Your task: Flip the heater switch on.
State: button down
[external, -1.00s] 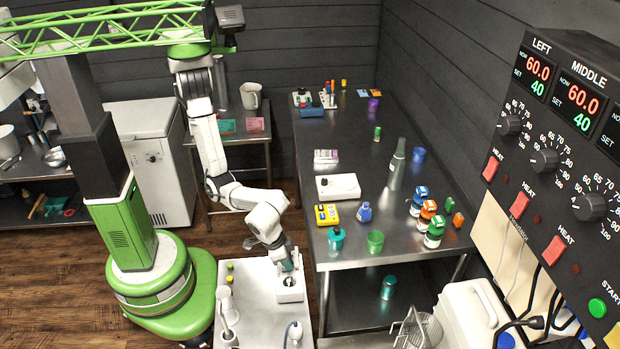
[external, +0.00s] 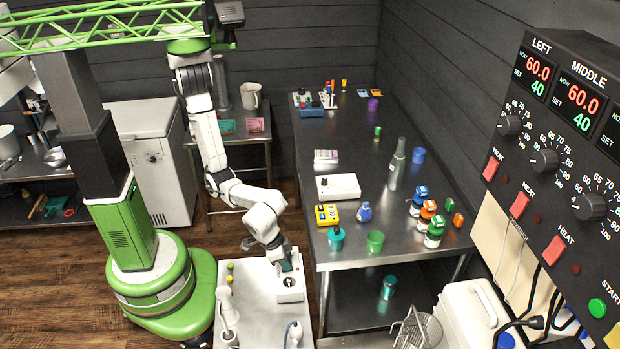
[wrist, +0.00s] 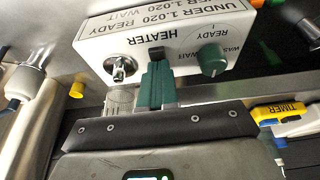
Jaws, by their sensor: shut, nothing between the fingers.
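The white control box (wrist: 185,45) carries the printed word HEATER, with a small black switch (wrist: 157,54) beside that word. A green knob (wrist: 212,58) is to the right of the switch, and a round metal fitting (wrist: 121,68) is to its left. My gripper (wrist: 157,66) is shut and empty. Its green fingertips are right at the black switch in the wrist view and cover part of it; I cannot tell whether they touch. In the external view my gripper (external: 286,268) is low over the white box (external: 290,289) on the small bench; the switch is too small to read there.
The bench top (external: 258,312) holds a white device (external: 228,315) at the left and a white-and-blue device (external: 293,334) in front. The steel table (external: 335,255) beside it bears a yellow timer (external: 327,214), bottles and jars. A panel with red heat switches (external: 519,206) is at right.

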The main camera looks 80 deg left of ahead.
jog(key=shift+s+a+f, duration=0.1)
jog(key=shift+s+f, duration=0.35)
jog(key=shift+s, duration=0.1)
jog(key=shift+r, duration=0.1)
jog(key=p+v, duration=0.2)
jog(key=w+p+v, duration=0.1)
jog(key=p+v, duration=0.1)
jog(key=p, duration=0.1)
jog(key=shift+s+r, duration=0.15)
jog(key=shift+r, duration=0.3)
jog(key=shift+s+r, duration=0.15)
jog(key=shift+r, duration=0.2)
jog(key=p+v, duration=0.1)
jog(key=v, duration=0.8)
jog(key=shift+d, duration=0.2)
